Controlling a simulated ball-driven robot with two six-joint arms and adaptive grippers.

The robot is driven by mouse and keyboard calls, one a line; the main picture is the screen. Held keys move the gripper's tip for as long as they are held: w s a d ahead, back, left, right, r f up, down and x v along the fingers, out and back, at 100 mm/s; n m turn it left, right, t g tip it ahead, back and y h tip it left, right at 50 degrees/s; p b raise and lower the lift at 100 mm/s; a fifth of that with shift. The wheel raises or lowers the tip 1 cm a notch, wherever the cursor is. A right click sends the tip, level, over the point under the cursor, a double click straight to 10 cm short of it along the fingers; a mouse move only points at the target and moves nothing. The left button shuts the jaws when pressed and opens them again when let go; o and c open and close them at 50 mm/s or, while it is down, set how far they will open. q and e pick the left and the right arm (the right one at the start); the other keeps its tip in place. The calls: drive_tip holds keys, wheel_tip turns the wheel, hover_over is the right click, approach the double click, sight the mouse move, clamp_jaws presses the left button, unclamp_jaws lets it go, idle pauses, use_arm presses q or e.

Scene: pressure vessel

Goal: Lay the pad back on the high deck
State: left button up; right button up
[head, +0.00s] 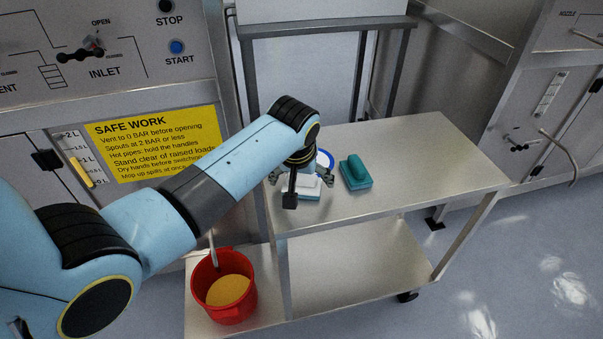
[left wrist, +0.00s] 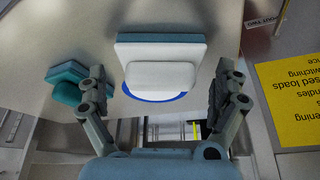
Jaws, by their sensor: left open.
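A pad with a white grip on a teal base (head: 309,190) is on the high deck (head: 420,160) of the cart, under my left gripper (head: 302,178). In the left wrist view the white-topped pad (left wrist: 160,76) appears between the spread fingers of my left gripper (left wrist: 158,85), with a gap on each side. The gripper is open. A second pad, all teal with a raised grip (head: 355,172), lies on the deck just to the right; it also shows in the left wrist view (left wrist: 68,92). My right gripper is not in view.
A blue-rimmed white round item (head: 326,160) is partly hidden behind the gripper. A red bucket (head: 224,290) with yellowish contents stands on the lower deck (head: 350,265). The right part of the high deck is clear. A control panel with a yellow sign (head: 155,140) stands behind.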

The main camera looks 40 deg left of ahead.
use_arm(q)
drive_tip(key=p+v, duration=0.1)
drive_tip(key=v, duration=1.1)
drive_tip(key=s+d+r+m+h, duration=0.1)
drive_tip(key=s+r+m, duration=0.15)
drive_tip(key=s, duration=0.85)
drive_tip(key=s+r+m, duration=0.1)
drive_tip(key=s+m, duration=0.3)
drive_tip(key=s, duration=0.7)
wheel_tip(320, 180, down, 34)
drive_tip(key=s+a+g+b, duration=0.2)
drive_tip(key=b, duration=0.4)
drive_tip(key=s+a+f+n+g+b, duration=0.1)
drive_tip(key=s+f+b, duration=0.4)
drive_tip(key=s+f, duration=1.3)
drive_tip(key=shift+s+f, duration=0.25)
drive_tip(key=shift+f, duration=0.65)
